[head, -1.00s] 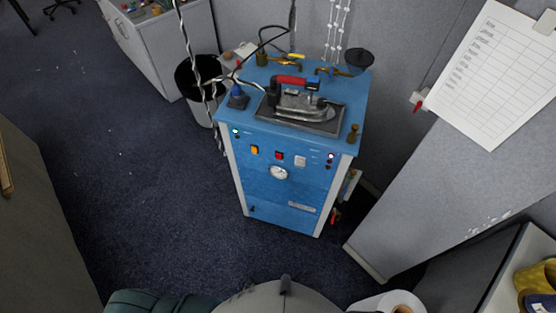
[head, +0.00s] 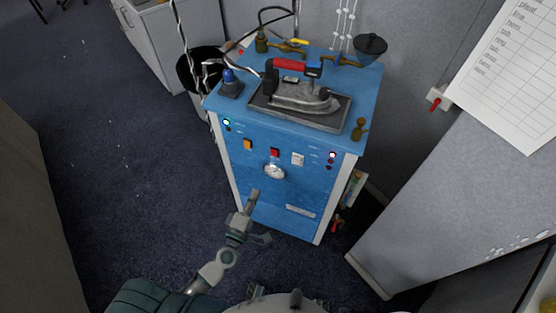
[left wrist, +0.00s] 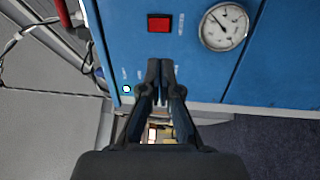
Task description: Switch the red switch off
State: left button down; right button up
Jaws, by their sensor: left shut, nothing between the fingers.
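The red switch (head: 274,152) is on the front panel of the blue ironing machine (head: 250,185), between an orange switch (head: 247,144) and a white one (head: 297,159). It also shows in the left wrist view as a red square in a dark frame (left wrist: 159,24). My left gripper (head: 255,194) is in front of the panel, lower than the switch in the head view. In the left wrist view its fingertips (left wrist: 160,66) are together, empty, and just below the switch in the picture. I cannot tell whether they touch the panel. My right gripper is not in view.
A round gauge (head: 274,171) sits just below the red switch. An iron (head: 300,95) rests on the machine's top, with cables at the left. A grey partition (head: 430,200) stands at the right. Open carpet (head: 110,190) lies to the left.

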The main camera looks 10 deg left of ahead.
pick_arm(q)
jog(key=shift+r, duration=0.4)
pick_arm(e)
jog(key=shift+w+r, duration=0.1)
pick_arm(q)
jog(key=p, duration=0.2)
send_near(274, 153)
jog(key=w, duration=0.5)
jog(key=w+d+r, duration=0.1)
jog(key=w, duration=0.1)
jog(key=shift+w, duration=0.1)
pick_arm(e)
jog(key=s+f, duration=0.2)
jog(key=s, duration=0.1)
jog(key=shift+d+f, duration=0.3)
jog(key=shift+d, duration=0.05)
